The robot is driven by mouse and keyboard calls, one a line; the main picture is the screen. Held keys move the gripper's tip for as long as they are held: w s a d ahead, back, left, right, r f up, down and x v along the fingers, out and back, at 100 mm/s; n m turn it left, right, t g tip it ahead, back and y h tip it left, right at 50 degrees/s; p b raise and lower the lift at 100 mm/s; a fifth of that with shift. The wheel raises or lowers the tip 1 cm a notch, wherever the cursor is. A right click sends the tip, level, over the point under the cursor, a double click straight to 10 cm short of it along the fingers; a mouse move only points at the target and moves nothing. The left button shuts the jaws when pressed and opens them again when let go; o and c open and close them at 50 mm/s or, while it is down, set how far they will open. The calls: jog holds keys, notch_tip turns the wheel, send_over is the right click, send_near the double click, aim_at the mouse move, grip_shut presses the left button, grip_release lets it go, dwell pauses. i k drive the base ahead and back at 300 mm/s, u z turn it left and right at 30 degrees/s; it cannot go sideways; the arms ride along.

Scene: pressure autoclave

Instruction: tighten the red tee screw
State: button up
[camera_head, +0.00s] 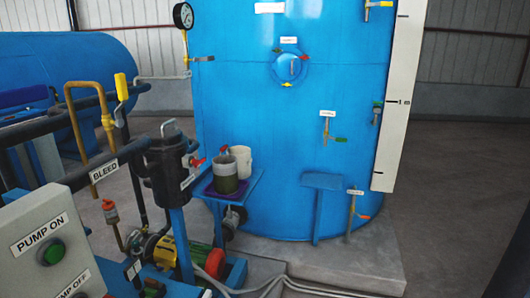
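A small red tee-shaped piece (197,162), which looks like the red tee screw, sits at the right side of the black cylindrical housing (168,170). It is too small to tell how far it is screwed in. The housing stands on a blue post and has a grey bent handle (170,128) on top. Another small red piece (224,149) shows above a grey-green container, and a red-capped fitting (110,211) is on the pipework at lower left. My gripper is not in view.
A pump (178,252) and pipes crowd the lower left, beside a control box (45,245) labelled PUMP ON. A large blue tank (285,130) stands behind on a concrete plinth (345,268). The floor (455,190) at right is clear.

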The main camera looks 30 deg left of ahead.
aim_at(197, 163)
jog(key=u, duration=0.3)
jog(key=i, duration=0.8)
jog(key=u, duration=1.05)
jog(key=i, duration=0.35)
jog(key=u, duration=0.4)
